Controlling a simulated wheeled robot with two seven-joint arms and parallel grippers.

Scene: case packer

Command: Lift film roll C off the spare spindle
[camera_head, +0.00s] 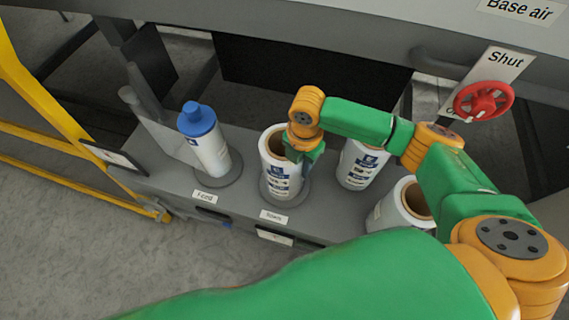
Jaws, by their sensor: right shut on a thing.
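A white film roll (276,181) with a blue and white label and a brown core stands upright on a round base behind a small plate that seems to read "Spare" (274,217). I take it as roll C, but its letter is too small to read. My right gripper (298,155) is over its top right side, shut on the roll's wall. The fingertips are partly hidden by the wrist, and the spindle inside the core is not clearly visible. The roll looks still seated on its base. My left gripper is not in view.
Left, a roll with a blue cap (208,150) stands behind a "Feed" plate (205,197). Two more rolls (358,167) and (388,212) stand close on the right, partly behind my arm. A red valve wheel (483,101) and yellow frame (45,110) flank the grey deck.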

